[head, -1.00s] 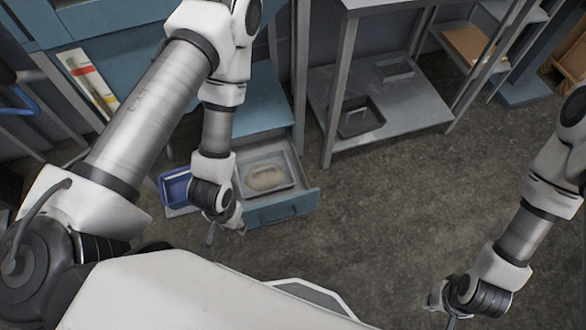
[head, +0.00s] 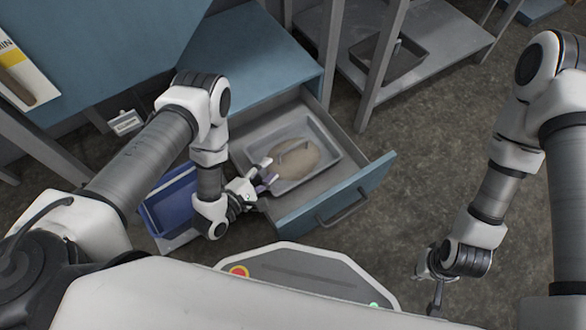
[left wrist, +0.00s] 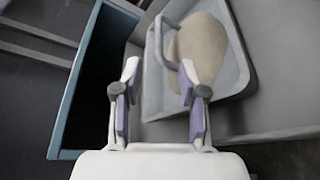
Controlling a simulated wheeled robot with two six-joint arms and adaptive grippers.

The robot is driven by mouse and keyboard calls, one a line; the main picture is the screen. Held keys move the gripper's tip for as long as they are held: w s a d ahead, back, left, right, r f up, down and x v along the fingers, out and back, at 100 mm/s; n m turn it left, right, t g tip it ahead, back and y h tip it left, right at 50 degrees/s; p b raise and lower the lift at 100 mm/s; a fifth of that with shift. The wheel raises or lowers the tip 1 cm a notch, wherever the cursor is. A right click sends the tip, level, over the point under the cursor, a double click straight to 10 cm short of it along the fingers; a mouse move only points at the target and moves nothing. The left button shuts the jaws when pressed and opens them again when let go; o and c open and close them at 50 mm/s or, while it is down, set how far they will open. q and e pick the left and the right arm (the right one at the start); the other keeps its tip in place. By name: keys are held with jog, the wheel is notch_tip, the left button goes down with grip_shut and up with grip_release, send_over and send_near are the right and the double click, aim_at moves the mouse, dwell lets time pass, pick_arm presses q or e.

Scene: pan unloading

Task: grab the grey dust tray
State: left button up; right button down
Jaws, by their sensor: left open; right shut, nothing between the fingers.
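The grey dust tray (head: 325,145) lies in an open drawer and holds a beige, rounded heap (head: 300,158). In the left wrist view the tray (left wrist: 151,100) has a thin raised handle (left wrist: 163,42) at its left side. My left gripper (head: 266,172) is open at the tray's left edge. In the left wrist view the open fingers (left wrist: 160,75) have the tray's left wall and handle in line between them; I cannot tell whether they touch. My right gripper (head: 436,300) is shut and empty, low on the right, away from the tray.
The drawer (head: 345,200) has a blue front with a bar handle and stands under a blue cabinet top (head: 250,60). A blue bin (head: 168,200) is left of the drawer. A metal shelf with a dark tray (head: 385,62) stands behind. The floor (head: 430,130) at right is clear.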

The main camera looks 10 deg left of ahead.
aim_at(293, 147)
pick_arm(q)
jog(key=b+x, duration=0.5)
jog(key=x, duration=0.7)
jog(key=shift+a+r, duration=0.1)
jog(key=shift+r, duration=0.1)
grip_shut()
